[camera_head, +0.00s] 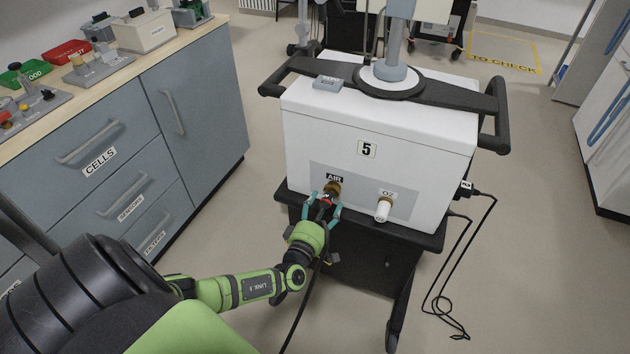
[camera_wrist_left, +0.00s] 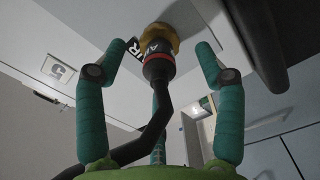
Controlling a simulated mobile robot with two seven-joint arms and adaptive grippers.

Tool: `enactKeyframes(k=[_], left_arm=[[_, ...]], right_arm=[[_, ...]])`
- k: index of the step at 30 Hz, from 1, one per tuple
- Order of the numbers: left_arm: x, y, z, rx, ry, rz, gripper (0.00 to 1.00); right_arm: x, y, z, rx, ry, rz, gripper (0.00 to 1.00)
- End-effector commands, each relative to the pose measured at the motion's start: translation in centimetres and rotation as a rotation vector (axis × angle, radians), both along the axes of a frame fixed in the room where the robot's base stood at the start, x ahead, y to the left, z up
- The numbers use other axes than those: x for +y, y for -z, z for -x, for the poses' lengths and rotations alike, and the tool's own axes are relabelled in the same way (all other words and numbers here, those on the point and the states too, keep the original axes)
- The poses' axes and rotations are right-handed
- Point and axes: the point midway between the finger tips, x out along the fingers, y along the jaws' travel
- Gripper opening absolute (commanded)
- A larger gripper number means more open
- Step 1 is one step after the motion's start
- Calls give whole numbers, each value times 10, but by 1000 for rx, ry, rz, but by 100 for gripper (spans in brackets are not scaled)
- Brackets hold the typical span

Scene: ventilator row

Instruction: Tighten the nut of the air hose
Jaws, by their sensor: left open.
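The white ventilator marked 5 (camera_head: 366,130) has an AIR port with a brass fitting (camera_head: 333,187) on its front panel; the fitting shows in the left wrist view (camera_wrist_left: 160,37). The air hose's end nut (camera_wrist_left: 158,66), dark with a red band and an AIR label, sits against the fitting. The black air hose (camera_head: 306,292) hangs from it to the floor side. My left gripper (camera_head: 323,206) is open, its teal fingers spread around the nut with visible gaps on both sides in the wrist view (camera_wrist_left: 161,55). How tight the nut is cannot be told. My right gripper is out of view.
The white-capped O2 port (camera_head: 383,208) is right of the AIR port. A black cable (camera_head: 443,290) hangs at the ventilator's right side. A blue-grey drawer cabinet (camera_head: 206,115) with trays stands at left. Floor between cabinet and ventilator is clear.

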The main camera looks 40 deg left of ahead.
Motion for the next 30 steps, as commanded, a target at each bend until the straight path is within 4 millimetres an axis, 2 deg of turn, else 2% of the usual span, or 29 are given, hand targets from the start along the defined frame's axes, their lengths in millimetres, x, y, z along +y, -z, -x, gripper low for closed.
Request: enactKeyframes(k=[3,10,15,30], left_arm=[[-7,0,27,1,1,-1,70],[-15,0,58,1,0,-2,70],[-16,-1,64,-2,-1,-3,70],[-16,-1,64,0,-2,0,70]], right_arm=[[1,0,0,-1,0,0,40],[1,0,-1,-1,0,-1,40],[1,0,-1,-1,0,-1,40],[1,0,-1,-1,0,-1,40]])
